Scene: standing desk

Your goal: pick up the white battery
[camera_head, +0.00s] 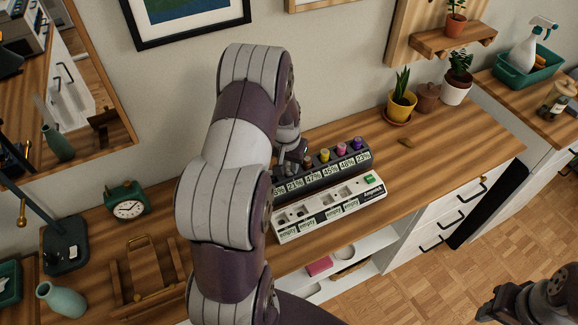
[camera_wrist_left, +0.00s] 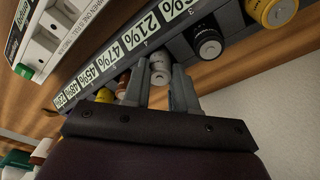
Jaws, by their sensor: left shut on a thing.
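The white battery (camera_wrist_left: 159,69) is between the two fingers of my left gripper (camera_wrist_left: 160,84) in the left wrist view, with a finger on each side. It is at the dark battery rack (camera_head: 327,174), beside the 47% and 21% labels; I cannot tell whether it is still seated in its slot. In the head view my left gripper (camera_head: 291,160) is over the rack's left part, and my arm hides the battery. My right gripper (camera_head: 503,304) is low at the right edge, away from the desk; its fingers are unclear.
A black battery (camera_wrist_left: 208,46) and a yellow one (camera_wrist_left: 275,11) sit close on one side, a red-brown one (camera_wrist_left: 122,87) on the other. A white charger (camera_head: 328,211) with "empty" labels lies in front of the rack. A green clock (camera_head: 128,207) stands left; desk right of the rack is mostly clear.

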